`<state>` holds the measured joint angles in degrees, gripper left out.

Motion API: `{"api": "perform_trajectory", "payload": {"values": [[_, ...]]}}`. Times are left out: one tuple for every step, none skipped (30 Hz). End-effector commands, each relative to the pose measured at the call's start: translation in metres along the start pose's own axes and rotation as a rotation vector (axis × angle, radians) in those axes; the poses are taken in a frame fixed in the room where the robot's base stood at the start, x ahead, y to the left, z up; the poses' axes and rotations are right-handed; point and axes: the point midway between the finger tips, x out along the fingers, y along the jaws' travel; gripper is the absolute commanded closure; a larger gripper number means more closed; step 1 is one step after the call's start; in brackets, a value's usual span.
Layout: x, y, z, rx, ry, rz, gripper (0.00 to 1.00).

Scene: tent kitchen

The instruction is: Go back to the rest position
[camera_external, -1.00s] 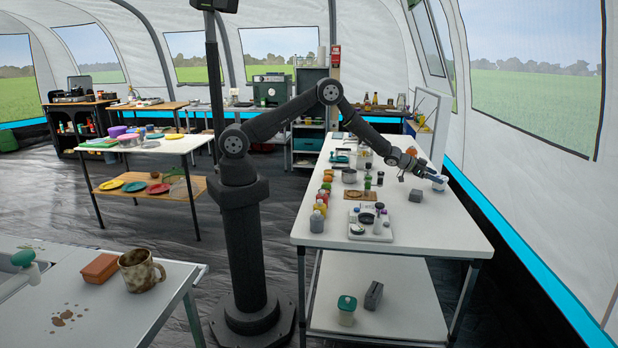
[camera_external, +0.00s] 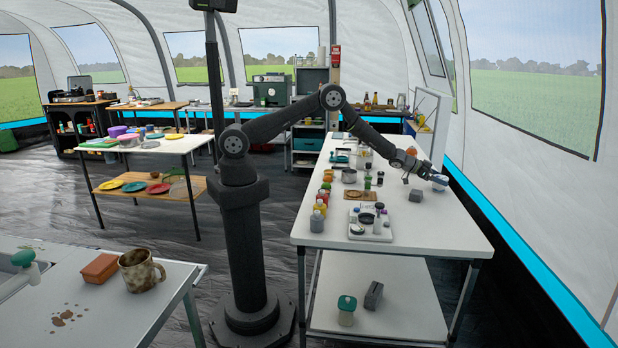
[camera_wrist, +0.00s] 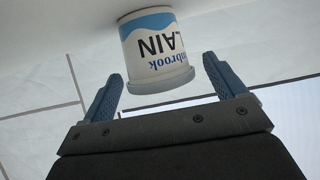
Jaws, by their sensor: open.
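My gripper (camera_external: 430,175) is at the right edge of the long white table, at the end of my outstretched arm. In the wrist view my gripper (camera_wrist: 162,72) is open, with its two blue ridged fingers spread. A white and blue tub (camera_wrist: 154,45) with partly readable lettering sits upside down in the wrist picture, just ahead of and between the fingertips. A gap shows on both sides, so the fingers look clear of it. The same tub (camera_external: 440,179) is small and partly hidden by my gripper in the external view.
The long white table (camera_external: 440,230) carries a grey block (camera_external: 415,195), a scale-like tray (camera_external: 369,228), a pot (camera_external: 349,175) and several jars along its left side. The right front of the table is clear. The tent wall stands close on the right.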

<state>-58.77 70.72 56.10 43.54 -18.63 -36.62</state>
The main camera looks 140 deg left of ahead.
Motion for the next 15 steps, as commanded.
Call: {"api": "perform_trajectory", "payload": {"values": [[-0.005,0.0,0.0,-0.001,-0.001,-0.001,0.11],[-0.009,0.0,-0.001,0.0,-0.001,-0.001,0.11],[-0.014,0.0,-0.001,-0.001,-0.001,-0.001,0.11],[-0.018,0.0,-0.001,-0.001,0.0,-0.001,0.11],[-0.022,0.0,-0.001,-0.001,-0.001,0.0,0.11],[-0.028,0.0,-0.001,-0.001,0.0,-0.001,0.11],[-0.033,-0.001,-0.001,-0.001,-0.001,-0.001,0.11],[-0.037,-0.001,-0.001,-0.001,-0.001,-0.001,0.11],[-0.043,-0.001,-0.001,-0.001,0.0,-0.001,0.11],[-0.048,-0.001,0.0,-0.001,-0.001,-0.001,0.11],[-0.052,-0.001,-0.001,-0.002,0.0,-0.002,0.11],[-0.059,-0.001,-0.001,-0.001,0.0,-0.002,0.11],[-0.063,-0.001,0.0,0.0,0.0,-0.001,0.11],[-0.068,-0.001,-0.001,-0.001,0.0,-0.001,0.11],[-0.074,-0.001,-0.001,-0.002,0.0,-0.001,0.11]]}}
